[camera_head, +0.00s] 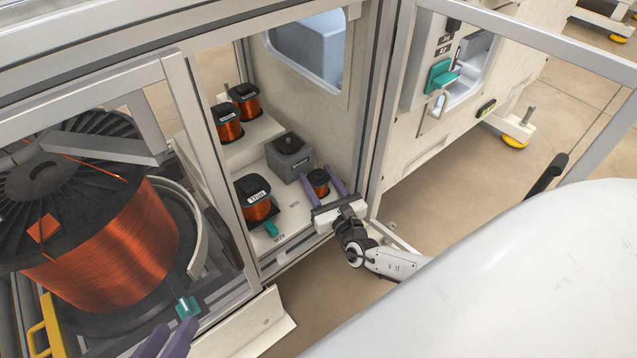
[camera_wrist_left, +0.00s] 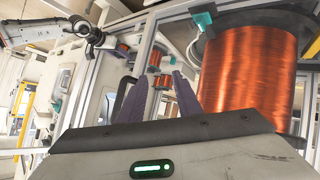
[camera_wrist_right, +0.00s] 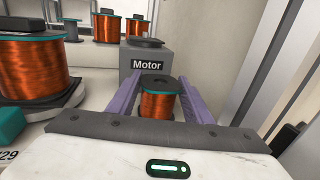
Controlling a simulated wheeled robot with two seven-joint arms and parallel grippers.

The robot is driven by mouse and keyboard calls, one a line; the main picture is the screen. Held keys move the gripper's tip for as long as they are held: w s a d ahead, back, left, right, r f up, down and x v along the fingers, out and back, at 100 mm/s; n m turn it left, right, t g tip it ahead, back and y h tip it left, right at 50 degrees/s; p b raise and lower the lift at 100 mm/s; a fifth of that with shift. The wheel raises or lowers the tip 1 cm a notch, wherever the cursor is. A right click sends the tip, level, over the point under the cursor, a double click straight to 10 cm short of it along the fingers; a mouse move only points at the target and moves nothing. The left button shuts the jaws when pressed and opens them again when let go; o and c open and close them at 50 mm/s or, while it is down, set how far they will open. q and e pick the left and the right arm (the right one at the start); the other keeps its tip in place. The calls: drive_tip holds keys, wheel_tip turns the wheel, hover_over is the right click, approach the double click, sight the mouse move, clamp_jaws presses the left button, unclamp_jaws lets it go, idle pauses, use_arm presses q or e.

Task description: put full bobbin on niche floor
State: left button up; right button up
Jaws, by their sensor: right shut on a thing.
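The full bobbin (camera_head: 319,181), small and wound with copper wire under a dark top, is between the purple fingers of my right gripper (camera_head: 320,171). In the right wrist view the bobbin (camera_wrist_right: 157,104) stands upright, with a finger pressed on each side. It is inside the niche, low over the pale niche floor (camera_head: 292,213), near the grey Motor box. I cannot tell whether its base touches the floor, since my gripper hides it. My left gripper (camera_head: 170,336) is at the lower left of the head view. Its fingers (camera_wrist_left: 160,85) are apart and empty in the left wrist view.
The grey Motor box (camera_head: 289,157) stands behind the bobbin. A larger copper spool (camera_head: 254,197) stands to its left; two more (camera_head: 228,122) sit on a raised step. A huge copper drum (camera_head: 105,255) fills the left. Frame posts (camera_head: 375,130) bound the niche at right.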

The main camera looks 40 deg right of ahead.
drive_tip(key=shift+r, duration=0.1)
drive_tip(key=o, duration=1.3)
use_arm(q)
drive_tip(key=shift+f, duration=0.1)
use_arm(e)
drive_tip(key=shift+s, duration=0.3)
use_arm(q)
drive_tip(key=a+f+p, duration=0.1)
drive_tip(key=a+f+g+y+p, duration=0.1)
drive_tip(key=p, duration=0.1)
drive_tip(key=shift+s+f+y, duration=0.2)
drive_tip(key=shift+f+y, duration=0.1)
drive_tip(key=shift+f, duration=0.1)
use_arm(e)
drive_tip(key=s+a, duration=0.2)
drive_tip(key=s, duration=0.9)
drive_tip(key=shift+s, duration=0.15)
drive_tip(key=shift+a, duration=0.1)
